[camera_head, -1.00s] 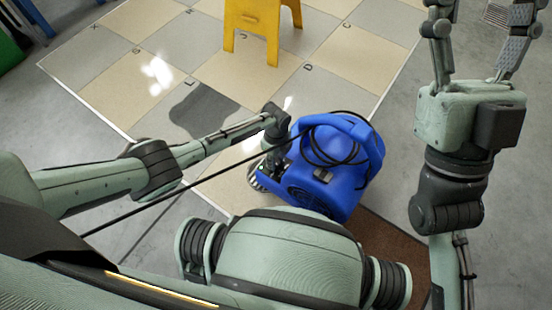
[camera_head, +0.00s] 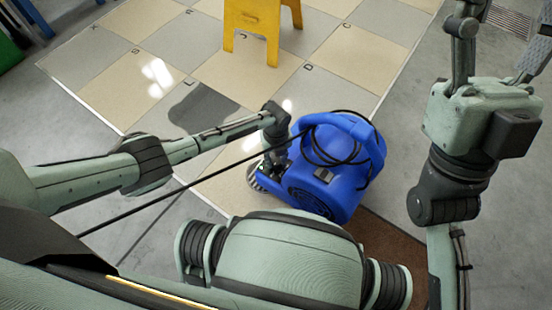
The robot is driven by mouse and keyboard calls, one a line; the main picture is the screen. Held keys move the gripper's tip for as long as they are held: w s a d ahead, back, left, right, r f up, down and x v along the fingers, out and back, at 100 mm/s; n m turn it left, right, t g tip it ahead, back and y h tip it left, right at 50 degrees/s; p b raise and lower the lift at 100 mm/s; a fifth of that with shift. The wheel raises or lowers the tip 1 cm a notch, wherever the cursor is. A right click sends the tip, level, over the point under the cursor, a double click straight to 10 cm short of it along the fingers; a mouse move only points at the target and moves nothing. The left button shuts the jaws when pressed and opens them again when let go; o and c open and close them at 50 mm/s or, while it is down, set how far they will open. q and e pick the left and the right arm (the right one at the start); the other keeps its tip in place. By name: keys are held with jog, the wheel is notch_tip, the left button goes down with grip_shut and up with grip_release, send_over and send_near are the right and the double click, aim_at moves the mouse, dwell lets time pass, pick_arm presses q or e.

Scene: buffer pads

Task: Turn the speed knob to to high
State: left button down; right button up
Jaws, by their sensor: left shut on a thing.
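A blue floor blower (camera_head: 345,190) stands on the floor at the centre, with a black cable coiled over its top. My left gripper (camera_head: 272,160) reaches in from the left and is shut at the blower's left side, where the controls are. The speed knob is hidden by the gripper, so its setting cannot be read. My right gripper (camera_head: 508,25) is raised at the upper right, away from the blower. Its fingers are spread apart with nothing between them, and their tips run out of the top of the picture.
A yellow floor sign (camera_head: 252,22) stands on the checkered tile floor (camera_head: 130,85) behind the blower. A dark wet-looking patch (camera_head: 200,108) lies on the tiles. A brown mat (camera_head: 395,245) lies at the blower's front right. A black cable (camera_head: 170,195) crosses to the lower left.

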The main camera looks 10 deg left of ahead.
aim_at(276, 162)
dwell(0.4)
pick_arm(q)
jog(key=c, duration=1.2)
grip_release()
jog(key=shift+r, duration=0.25)
notch_tip(276, 162, up, 12)
jog(key=shift+f, duration=0.25)
